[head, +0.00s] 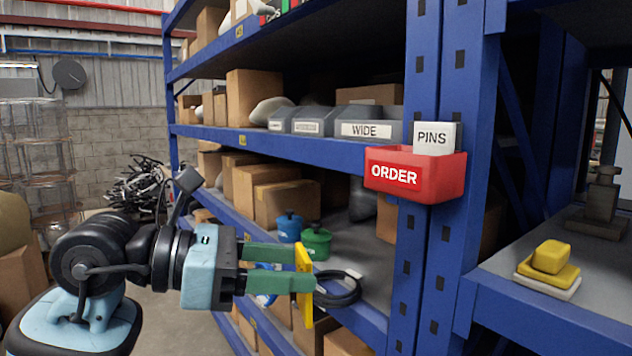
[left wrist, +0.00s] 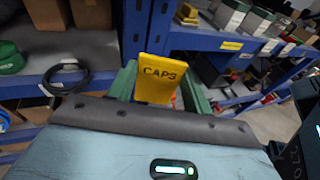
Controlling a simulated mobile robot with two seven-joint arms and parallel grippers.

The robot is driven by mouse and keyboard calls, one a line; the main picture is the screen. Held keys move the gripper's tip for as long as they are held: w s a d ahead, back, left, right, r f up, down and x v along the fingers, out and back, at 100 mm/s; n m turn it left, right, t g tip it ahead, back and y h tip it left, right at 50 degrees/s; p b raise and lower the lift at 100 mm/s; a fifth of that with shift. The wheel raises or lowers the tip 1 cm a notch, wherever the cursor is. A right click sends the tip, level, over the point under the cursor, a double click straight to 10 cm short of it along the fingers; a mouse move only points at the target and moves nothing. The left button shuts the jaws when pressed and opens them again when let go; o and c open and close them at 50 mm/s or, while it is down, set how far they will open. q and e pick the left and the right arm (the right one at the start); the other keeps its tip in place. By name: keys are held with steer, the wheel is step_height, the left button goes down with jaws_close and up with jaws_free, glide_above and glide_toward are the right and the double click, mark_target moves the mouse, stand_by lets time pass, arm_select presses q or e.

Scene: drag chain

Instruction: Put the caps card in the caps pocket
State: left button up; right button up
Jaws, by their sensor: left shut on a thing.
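The yellow caps card (head: 304,284) is gripped between the green fingers of my left gripper (head: 298,268), held in front of the shelf. Its printed word CAPS shows in the left wrist view (left wrist: 162,80), where the card stands between the fingers. A red box (head: 415,176) marked ORDER is fixed to the blue post, up and to the right of the card. A white card (head: 434,138) marked PINS stands up out of it.
Blue shelving (head: 340,154) fills the middle. Grey bins (head: 365,124), one marked WIDE, stand on its upper deck. A black cable coil (head: 340,290), a green pot (head: 316,242) and a blue pot (head: 289,226) are behind the card. A yellow block (head: 551,257) sits at right.

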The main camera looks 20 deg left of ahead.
arm_select(q)
steer(key=s+a+f, duration=0.3)
steer(key=s+f, duration=0.1)
steer(key=f, duration=0.6)
steer(key=s+a+f, duration=0.3)
steer(key=s+f, duration=0.1)
steer(key=f, duration=0.6)
steer(key=shift+s+a+f+n+t+y, duration=0.2)
steer(key=shift+f+n+t+y, duration=0.1)
steer(key=shift+n+t, duration=0.1)
steer(key=shift+w+r, duration=0.1)
steer(key=shift+w, duration=0.15)
